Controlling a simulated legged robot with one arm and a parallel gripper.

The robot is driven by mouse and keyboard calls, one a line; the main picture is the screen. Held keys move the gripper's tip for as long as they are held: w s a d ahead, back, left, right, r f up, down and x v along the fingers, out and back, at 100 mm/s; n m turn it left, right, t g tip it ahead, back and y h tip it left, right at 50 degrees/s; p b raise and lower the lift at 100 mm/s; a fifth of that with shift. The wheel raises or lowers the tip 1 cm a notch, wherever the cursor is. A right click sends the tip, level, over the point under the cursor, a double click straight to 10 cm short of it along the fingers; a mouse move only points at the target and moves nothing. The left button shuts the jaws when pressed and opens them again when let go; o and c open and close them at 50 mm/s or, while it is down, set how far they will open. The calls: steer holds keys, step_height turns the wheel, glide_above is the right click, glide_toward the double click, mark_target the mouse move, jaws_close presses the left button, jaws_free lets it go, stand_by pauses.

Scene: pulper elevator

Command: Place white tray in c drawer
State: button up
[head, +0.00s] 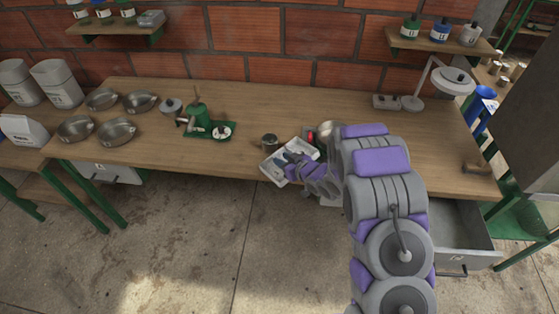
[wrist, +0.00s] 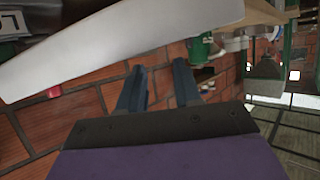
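The white tray (head: 272,171) lies at the front edge of the workbench, left of my arm in the head view, partly hidden by my gripper (head: 290,160). It seems tilted over the edge; I cannot tell whether it is fully supported. In the wrist view a large white surface, apparently the tray (wrist: 110,45), crosses the upper left. The two fingers of my gripper (wrist: 160,80) are apart, with brick wall visible between them. Contact with the tray is unclear. An open grey drawer (head: 462,258) sticks out at the lower right; its letter is not readable.
The wooden workbench (head: 225,148) holds metal bowls (head: 116,132), a green pulper (head: 198,118), a metal cup (head: 269,141) and a white lamp (head: 412,102). A hammer (head: 474,167) lies above the open drawer. The concrete floor (head: 190,230) in front is clear.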

steer(key=s+d+r+m+g+h+p, duration=0.1)
steer(key=s+d+r+m+g+h, duration=0.15)
steer(key=s+d+r+h, duration=0.8)
steer(key=s+d+r+m+g+h+p, duration=0.1)
steer(key=s+d+r+m, duration=0.4)
steer(key=d, duration=1)
steer(key=s+a+r+g, duration=0.2)
steer(key=s+r, duration=0.1)
steer(key=s, duration=0.8)
steer(key=s+a+r+g+y, duration=0.1)
steer(key=s+a+r+g, duration=0.1)
steer(key=s, duration=0.9)
steer(key=s+a+r+m+g+y, duration=0.1)
steer(key=s+r+g, duration=0.3)
steer(key=s, duration=0.8)
steer(key=shift+a+r, duration=0.9)
steer(key=shift+r, duration=0.05)
steer(key=shift+d+y, duration=0.15)
steer(key=shift+y, duration=0.1)
